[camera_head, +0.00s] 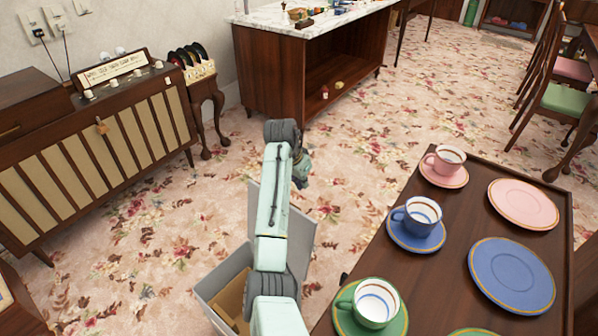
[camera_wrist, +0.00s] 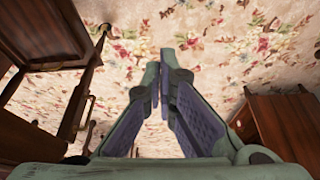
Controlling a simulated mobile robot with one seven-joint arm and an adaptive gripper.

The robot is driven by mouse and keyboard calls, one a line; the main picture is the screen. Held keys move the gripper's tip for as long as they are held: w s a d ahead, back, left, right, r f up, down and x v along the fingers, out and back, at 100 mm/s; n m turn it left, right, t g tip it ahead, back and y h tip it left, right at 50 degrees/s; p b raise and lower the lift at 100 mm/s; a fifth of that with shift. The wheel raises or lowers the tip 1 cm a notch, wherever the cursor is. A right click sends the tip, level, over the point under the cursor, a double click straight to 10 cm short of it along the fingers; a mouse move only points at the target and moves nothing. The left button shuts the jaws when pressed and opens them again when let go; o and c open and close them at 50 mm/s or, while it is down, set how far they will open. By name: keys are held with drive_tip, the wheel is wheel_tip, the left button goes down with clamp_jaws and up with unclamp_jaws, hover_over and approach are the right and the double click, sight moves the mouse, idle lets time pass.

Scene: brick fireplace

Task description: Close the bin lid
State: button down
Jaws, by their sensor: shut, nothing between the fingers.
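A grey bin (camera_head: 212,283) stands on the carpet at the bottom middle of the head view, behind my arm. Its lid (camera_head: 304,240) is raised, standing up from the bin's far side. Something brown shows inside the open bin. My arm hides the middle of the bin and lid. My gripper (camera_head: 302,172) is above and beyond the lid in the head view, mostly hidden by my arm. In the wrist view my gripper (camera_wrist: 160,72) is shut, with its fingertips together and nothing between them. The wrist view does not show the bin.
A dark wooden table (camera_head: 450,220) with plates and cups stands close on the right. A radio cabinet (camera_head: 100,140) and a small side table (camera_head: 205,105) stand on the left. A marble-topped counter (camera_head: 300,60) is at the back. Open flowered carpet lies between them.

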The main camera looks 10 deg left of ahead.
drive_tip(key=shift+s+a+f+p, duration=0.3)
drive_tip(key=shift+s+f+p, duration=0.3)
drive_tip(key=shift+f, duration=0.2)
drive_tip(key=shift+s+a+f+p, duration=0.3)
drive_tip(key=shift+s+f+p, duration=0.25)
drive_tip(key=shift+f, duration=0.25)
drive_tip(key=shift+s+a, duration=0.1)
